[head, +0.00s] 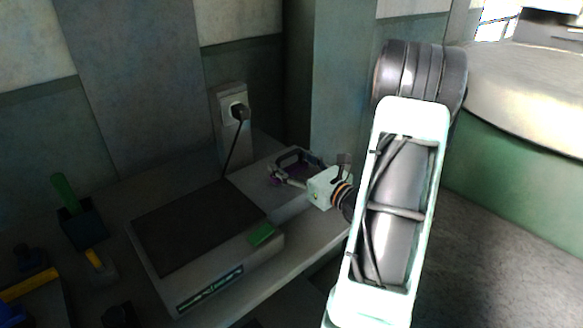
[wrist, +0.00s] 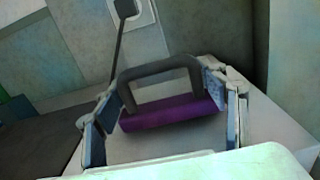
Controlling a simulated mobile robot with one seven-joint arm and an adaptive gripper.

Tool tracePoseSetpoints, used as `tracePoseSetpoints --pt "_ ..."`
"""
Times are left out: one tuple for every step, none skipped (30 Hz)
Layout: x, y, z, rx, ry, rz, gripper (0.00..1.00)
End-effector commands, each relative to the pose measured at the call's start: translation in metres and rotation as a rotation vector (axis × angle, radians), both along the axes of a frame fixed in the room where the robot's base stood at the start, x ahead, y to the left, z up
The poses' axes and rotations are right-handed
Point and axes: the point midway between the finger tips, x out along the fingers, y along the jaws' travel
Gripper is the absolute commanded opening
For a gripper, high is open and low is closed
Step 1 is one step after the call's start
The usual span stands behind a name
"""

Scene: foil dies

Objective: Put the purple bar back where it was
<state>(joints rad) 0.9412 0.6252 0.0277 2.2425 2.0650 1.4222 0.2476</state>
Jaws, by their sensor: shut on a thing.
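The purple bar (wrist: 170,114) has a dark arched handle (wrist: 158,70) and lies across between the two fingers of my gripper (wrist: 162,106) in the wrist view. My gripper is shut on it, with one finger at each end. In the head view my gripper (head: 289,171) is at the right end of the bench, and only a little of the purple bar (head: 276,181) shows there. It is over or on a pale surface at the back right. I cannot tell whether the bar touches that surface.
A flat device with a dark top plate (head: 197,226) and a green block (head: 262,234) stands left of my gripper. A plug and cable (head: 239,112) hang from a wall socket behind. A dark holder (head: 82,221) with a green bar (head: 66,192) and a yellow piece (head: 94,258) are farther left.

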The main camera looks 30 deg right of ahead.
Motion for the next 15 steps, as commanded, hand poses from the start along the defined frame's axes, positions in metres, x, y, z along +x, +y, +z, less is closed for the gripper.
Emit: tracePoseSetpoints --pt "0.0003 0.0009 -0.0054 -0.001 -0.004 0.000 0.30" --pt "0.0002 0.0010 -0.0057 -0.001 -0.004 0.000 0.30" --pt "0.0002 0.0012 -0.0052 -0.001 -0.004 -0.001 0.30" --pt "0.0002 0.0011 -0.0045 -0.002 -0.004 -0.001 0.30" --pt "0.0002 0.0011 -0.0039 -0.002 -0.004 -0.001 0.30" --pt "0.0002 0.0011 -0.0036 -0.002 -0.004 -0.001 0.30" --pt "0.0003 0.0010 -0.0035 -0.002 -0.004 -0.001 0.30" --pt "0.0003 0.0010 -0.0035 -0.002 -0.004 -0.001 0.30" --pt "0.0003 0.0010 -0.0037 -0.002 -0.004 -0.001 0.30" --pt "0.0003 0.0009 -0.0044 -0.002 -0.004 -0.001 0.30" --pt "0.0003 0.0009 -0.0055 -0.003 -0.003 -0.001 0.30" --pt "0.0002 0.0008 -0.0073 -0.003 -0.003 -0.001 0.30" --pt "0.0003 0.0008 -0.0084 -0.003 -0.003 -0.001 0.30" --pt "0.0000 0.0008 -0.0077 -0.002 -0.001 -0.002 0.69" --pt "0.0000 0.0008 -0.0074 -0.002 -0.001 -0.002 0.74"
